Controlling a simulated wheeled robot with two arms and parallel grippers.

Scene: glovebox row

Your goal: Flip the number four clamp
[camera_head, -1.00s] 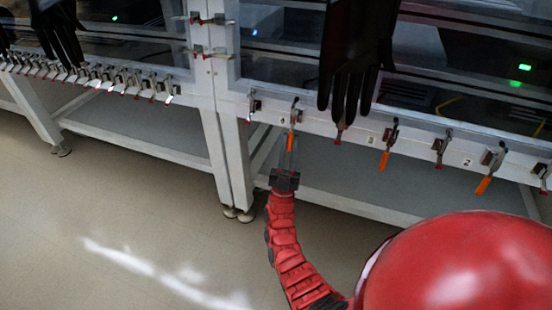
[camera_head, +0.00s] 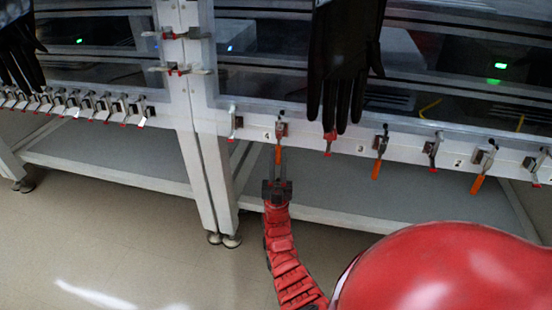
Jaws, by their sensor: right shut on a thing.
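A row of toggle clamps runs along the white front ledge of the right glovebox. One clamp (camera_head: 280,130), second from the left on this box, has an orange handle (camera_head: 278,153) hanging down. My right gripper (camera_head: 278,164) comes up from below and is shut on this handle, its fingers on either side of the lower part. Two more clamps have orange handles hanging down, one mid-right (camera_head: 376,170) and one further right (camera_head: 477,184). The other clamps show only small red tips. My left gripper is not in view.
A black glove (camera_head: 343,75) hangs in front of the ledge, just right of the held clamp. White frame legs (camera_head: 217,175) and a low grey shelf (camera_head: 340,195) lie behind my arm. The floor at lower left is clear.

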